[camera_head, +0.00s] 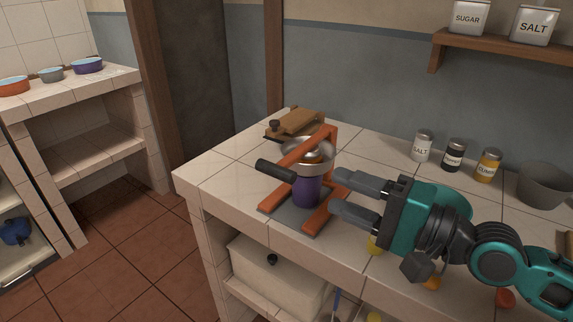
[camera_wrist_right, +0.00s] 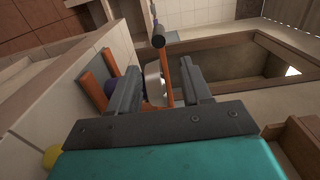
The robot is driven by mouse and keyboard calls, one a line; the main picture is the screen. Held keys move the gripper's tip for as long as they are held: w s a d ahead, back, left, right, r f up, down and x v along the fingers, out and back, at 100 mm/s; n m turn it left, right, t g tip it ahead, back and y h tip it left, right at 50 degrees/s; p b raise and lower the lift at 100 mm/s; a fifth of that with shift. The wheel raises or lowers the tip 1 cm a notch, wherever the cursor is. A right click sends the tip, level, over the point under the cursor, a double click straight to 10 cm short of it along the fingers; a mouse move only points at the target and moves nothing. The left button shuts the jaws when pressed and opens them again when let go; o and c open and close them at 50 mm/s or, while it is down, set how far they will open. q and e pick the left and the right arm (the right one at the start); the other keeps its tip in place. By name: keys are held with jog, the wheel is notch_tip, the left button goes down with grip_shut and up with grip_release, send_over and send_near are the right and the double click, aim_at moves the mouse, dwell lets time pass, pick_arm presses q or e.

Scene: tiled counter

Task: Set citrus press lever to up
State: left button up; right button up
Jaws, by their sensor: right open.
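The citrus press stands near the front left of the tiled counter, with an orange frame (camera_head: 333,150) on a grey base. Its orange lever (camera_head: 293,150) slopes down from the top of the frame to a dark handle (camera_head: 275,171), which points left. A metal bowl (camera_head: 322,160) sits under the lever, above a purple cup (camera_head: 307,190). My right gripper (camera_head: 338,191) is open and empty, just right of the press. In the wrist view the handle (camera_wrist_right: 158,36) and lever appear ahead, between the open fingers (camera_wrist_right: 160,84). My left gripper is out of view.
A wooden board (camera_head: 302,121) lies behind the press. A salt jar (camera_head: 422,146), two other jars and a grey pot (camera_head: 545,184) stand at the back right. The counter's left edge is close to the press. A storage bin (camera_head: 275,280) is below.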

aim_at(283, 166)
jog(key=p+x, duration=0.2)
jog(key=x, duration=0.9)
jog(key=shift+w+a, duration=0.15)
jog(key=shift+a, duration=0.15)
grip_shut()
